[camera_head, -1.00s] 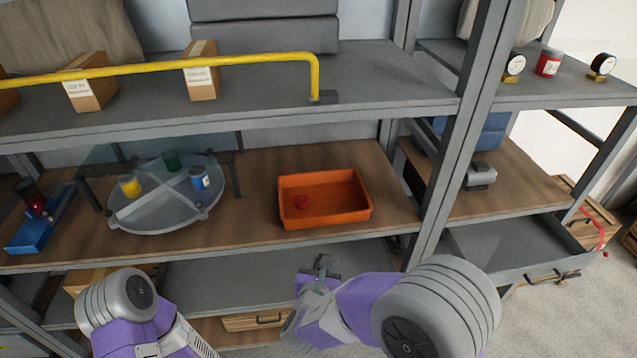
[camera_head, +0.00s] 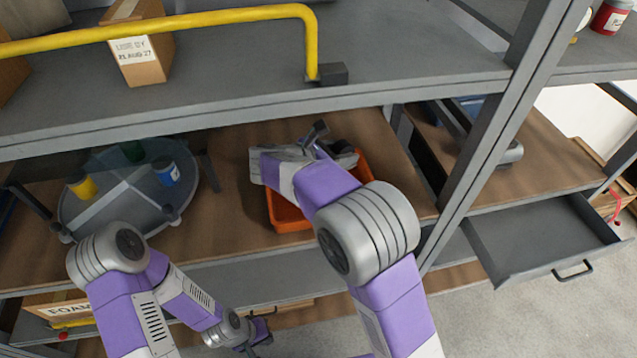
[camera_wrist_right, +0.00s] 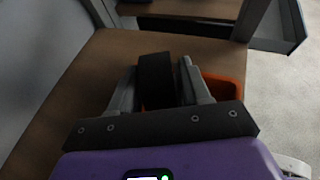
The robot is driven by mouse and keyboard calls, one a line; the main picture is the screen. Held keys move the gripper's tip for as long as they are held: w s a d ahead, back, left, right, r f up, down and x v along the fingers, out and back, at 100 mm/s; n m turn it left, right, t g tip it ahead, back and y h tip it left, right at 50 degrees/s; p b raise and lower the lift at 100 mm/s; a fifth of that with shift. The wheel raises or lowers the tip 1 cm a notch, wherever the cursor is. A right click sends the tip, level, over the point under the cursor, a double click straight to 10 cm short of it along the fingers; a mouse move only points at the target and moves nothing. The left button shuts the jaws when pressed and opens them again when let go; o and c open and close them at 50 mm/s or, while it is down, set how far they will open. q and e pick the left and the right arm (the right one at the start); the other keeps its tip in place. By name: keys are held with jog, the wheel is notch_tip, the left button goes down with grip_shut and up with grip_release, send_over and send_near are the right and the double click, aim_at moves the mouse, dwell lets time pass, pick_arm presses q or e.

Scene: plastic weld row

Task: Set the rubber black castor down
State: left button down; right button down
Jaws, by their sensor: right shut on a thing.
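The black castor (camera_wrist_right: 156,78) shows in the right wrist view as a dark block between the two grey fingers. My right gripper (camera_wrist_right: 160,90) is shut on it. In the head view my right gripper (camera_head: 318,150) is over the orange tray (camera_head: 288,217), above the wooden middle shelf, and the arm hides much of the tray. I cannot clearly make out the castor there. The tray's edge also shows behind the right finger in the wrist view (camera_wrist_right: 228,88). My left gripper (camera_head: 258,335) is low, in front of the shelves, too small to read.
A round grey turntable (camera_head: 110,205) with yellow, green and blue cans stands left of the tray. The upper shelf (camera_head: 240,85) with a yellow rail (camera_head: 180,20) overhangs the middle shelf. A grey upright (camera_head: 495,150) and an open drawer (camera_head: 540,240) are at the right.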

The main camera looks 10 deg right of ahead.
jog(key=shift+w+f, duration=0.15)
jog(key=shift+f, duration=0.1)
jog(key=f+b, duration=0.1)
jog(key=f, duration=0.1)
jog(key=f+b, duration=0.1)
jog(key=shift+s+f, duration=0.2)
jog(key=shift+f, duration=0.2)
notch_tip(320, 180, down, 5)
jog(key=shift+f+b, duration=0.15)
jog(key=shift+b, duration=0.9)
jog(key=shift+w, duration=0.1)
jog(key=shift+f, duration=0.2)
jog(key=c, duration=0.5)
grip_release()
jog(key=shift+r, duration=0.1)
jog(key=p+v, duration=0.3)
jog(key=v, duration=0.9)
jog(key=shift+a+p, duration=0.1)
jog(key=shift+p, duration=0.2)
